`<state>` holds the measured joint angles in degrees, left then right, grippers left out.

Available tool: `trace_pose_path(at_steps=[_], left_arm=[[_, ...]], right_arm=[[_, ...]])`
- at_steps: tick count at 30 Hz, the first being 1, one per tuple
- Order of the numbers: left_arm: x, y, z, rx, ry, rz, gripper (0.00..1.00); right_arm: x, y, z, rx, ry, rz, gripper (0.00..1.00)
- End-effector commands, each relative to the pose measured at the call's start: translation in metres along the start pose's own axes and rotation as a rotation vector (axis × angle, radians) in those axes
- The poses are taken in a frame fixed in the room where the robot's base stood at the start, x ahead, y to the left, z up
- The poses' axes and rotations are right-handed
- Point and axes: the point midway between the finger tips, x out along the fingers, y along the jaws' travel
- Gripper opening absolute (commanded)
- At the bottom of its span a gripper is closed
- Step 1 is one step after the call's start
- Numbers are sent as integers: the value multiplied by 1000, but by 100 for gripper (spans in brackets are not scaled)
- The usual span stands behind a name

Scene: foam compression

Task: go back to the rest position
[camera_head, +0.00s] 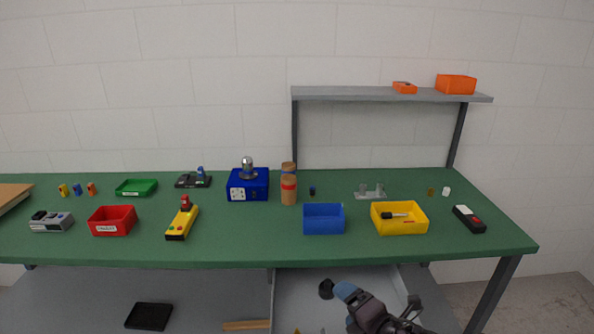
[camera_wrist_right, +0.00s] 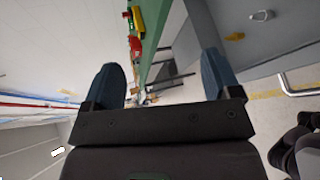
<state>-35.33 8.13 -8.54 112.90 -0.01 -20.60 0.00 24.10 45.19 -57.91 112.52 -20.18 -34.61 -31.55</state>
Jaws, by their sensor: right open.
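My right gripper (camera_head: 336,290) shows at the bottom of the head view, in front of the green table's front edge and over the open drawer area. Its two blue-tipped fingers also show in the right wrist view (camera_wrist_right: 162,82); they are spread wide with nothing between them. My left gripper is not in view. The green workbench (camera_head: 250,240) stands across the head view, apart from my right gripper.
On the bench are a red bin (camera_head: 112,220), a blue bin (camera_head: 323,219), a yellow bin (camera_head: 400,226), a blue box (camera_head: 248,185) and several small tools. A grey drawer (camera_head: 300,285) lies below the bench top. A grey shelf (camera_head: 350,93) stands at the back.

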Motion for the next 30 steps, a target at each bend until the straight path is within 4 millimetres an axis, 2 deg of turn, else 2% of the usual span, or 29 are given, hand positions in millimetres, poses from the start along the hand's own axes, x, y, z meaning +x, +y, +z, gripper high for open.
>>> trace_pose_path(at_steps=[1, 3, 8, 14, 17, 23, 27, 30], left_arm=[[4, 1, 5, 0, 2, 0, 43], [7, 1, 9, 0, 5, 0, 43], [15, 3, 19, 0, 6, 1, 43], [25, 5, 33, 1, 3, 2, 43], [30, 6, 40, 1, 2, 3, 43], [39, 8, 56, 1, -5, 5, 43], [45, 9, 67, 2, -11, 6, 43], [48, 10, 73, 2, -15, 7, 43]], right_arm=[[2, -2, -9, 170, 13, 17, 83], [3, -3, -14, 403, 24, 41, 83], [-1, -20, -13, 861, 18, 86, 83], [-20, -70, 2, 1307, -57, 143, 83], [-35, -106, 10, 1475, -125, 169, 83], [-80, -195, 17, 1705, -323, 193, 83], [-120, -259, 8, 1802, -482, 176, 83], [-143, -292, -5, 1845, -564, 151, 83]])
